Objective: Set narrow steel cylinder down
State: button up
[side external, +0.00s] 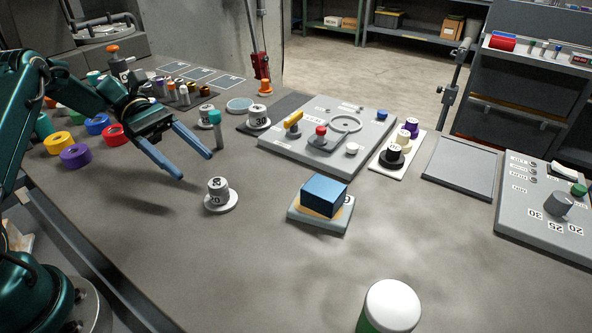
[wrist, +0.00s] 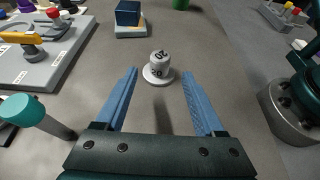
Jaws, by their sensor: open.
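A short grey cylinder marked 20 (side external: 218,187) stands upright on a wider round pale base (side external: 221,204) on the table; it looks like the steel cylinder of the task. My gripper (side external: 195,167) is open, its two blue fingers spread and nothing held between them. It is above the table, apart from the cylinder. In the wrist view the cylinder (wrist: 159,61) shows whole, ahead of and between the fingertips, on its pale base (wrist: 158,79).
A blue block (side external: 325,193) sits on a grey plate right of the cylinder. A panel with knobs (side external: 300,153) lies farther back. A white-topped green cylinder (side external: 391,303) stands in front. Bare table surrounds the cylinder.

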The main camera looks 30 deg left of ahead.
jog(key=v, duration=0.3)
jog(key=shift+a, duration=0.2)
jog(key=shift+a+r, duration=0.2)
jog(key=shift+d+r, duration=0.25)
jog(key=s+d+r+m+t+y, duration=0.2)
jog(key=s+d+m+y, duration=0.3)
jog(key=m, duration=0.4)
jog(key=s+d+r+m+t+y, duration=0.2)
jog(key=s+d+m+y, duration=0.3)
jog(key=s+m+y, duration=0.3)
jog(key=shift+s+d+r+m+t, duration=0.25)
jog(key=shift+s+r+m+t, duration=0.25)
jog(key=shift+t, duration=0.3)
